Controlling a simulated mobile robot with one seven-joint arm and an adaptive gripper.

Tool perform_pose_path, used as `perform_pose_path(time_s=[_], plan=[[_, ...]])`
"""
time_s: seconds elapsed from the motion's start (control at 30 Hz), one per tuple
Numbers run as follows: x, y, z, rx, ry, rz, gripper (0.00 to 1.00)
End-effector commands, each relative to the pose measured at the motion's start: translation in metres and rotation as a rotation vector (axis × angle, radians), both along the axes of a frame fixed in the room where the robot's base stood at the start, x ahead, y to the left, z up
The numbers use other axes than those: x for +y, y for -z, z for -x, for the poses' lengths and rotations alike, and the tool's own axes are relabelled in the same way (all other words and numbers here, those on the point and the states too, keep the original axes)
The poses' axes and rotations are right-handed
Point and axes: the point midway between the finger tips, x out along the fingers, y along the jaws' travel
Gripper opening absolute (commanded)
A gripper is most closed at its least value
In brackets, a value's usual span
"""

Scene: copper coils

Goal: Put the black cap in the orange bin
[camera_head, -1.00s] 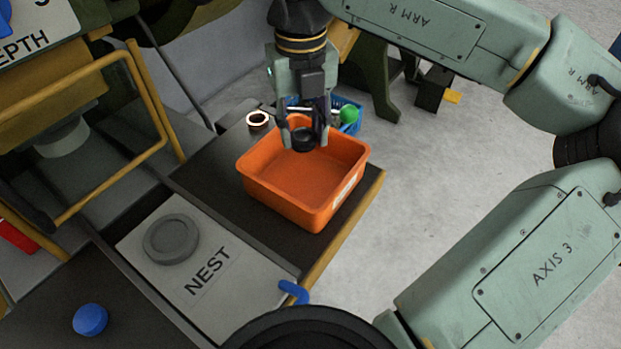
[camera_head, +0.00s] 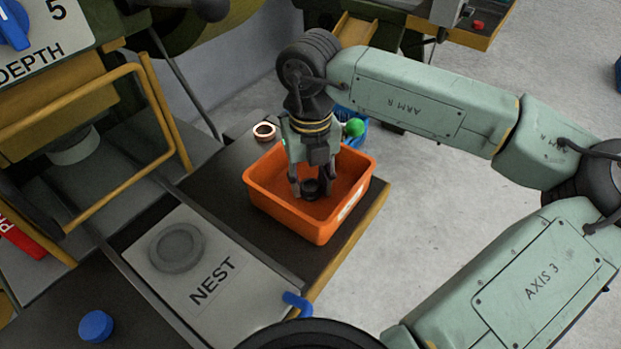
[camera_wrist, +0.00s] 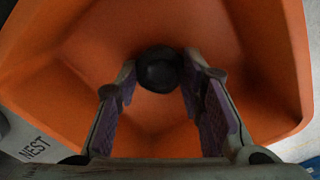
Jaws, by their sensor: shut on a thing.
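The black cap (camera_head: 311,188) is between the fingertips of my gripper (camera_head: 310,191), which is shut on it. The gripper points down inside the orange bin (camera_head: 268,206), with the cap low between the bin's walls. In the wrist view the dark round cap (camera_wrist: 159,70) sits between both fingers (camera_wrist: 160,80), with the orange bin (camera_wrist: 60,65) all around behind it. I cannot tell whether the cap touches the bin's floor. The rest of the bin looks empty.
A copper ring (camera_head: 265,131) lies behind the bin. A blue bin (camera_head: 355,137) with a green ball (camera_head: 355,127) stands behind it at the right. The grey NEST plate (camera_head: 222,247) and a blue cap (camera_head: 96,326) are at the lower left.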

Motion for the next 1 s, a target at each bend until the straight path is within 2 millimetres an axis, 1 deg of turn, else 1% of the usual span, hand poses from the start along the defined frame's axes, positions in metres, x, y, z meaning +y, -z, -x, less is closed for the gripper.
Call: perform_pose_path(time_s=[0.13,0.17,0.43,0.73,0.87,0.97,1.0], plan=[[0.000,0.004,0.000,0.000,0.000,0.001,0.11],[0.000,0.003,0.000,0.000,0.000,0.001,0.37],[0.000,0.002,0.000,0.000,0.000,0.000,0.55],[0.000,0.002,0.000,0.000,0.000,0.000,0.55],[0.000,-0.004,0.000,0.000,0.000,0.001,0.55],[-0.001,-0.019,-0.001,-0.003,0.001,0.003,0.55],[0.000,-0.027,-0.001,-0.004,0.000,0.002,0.55]])
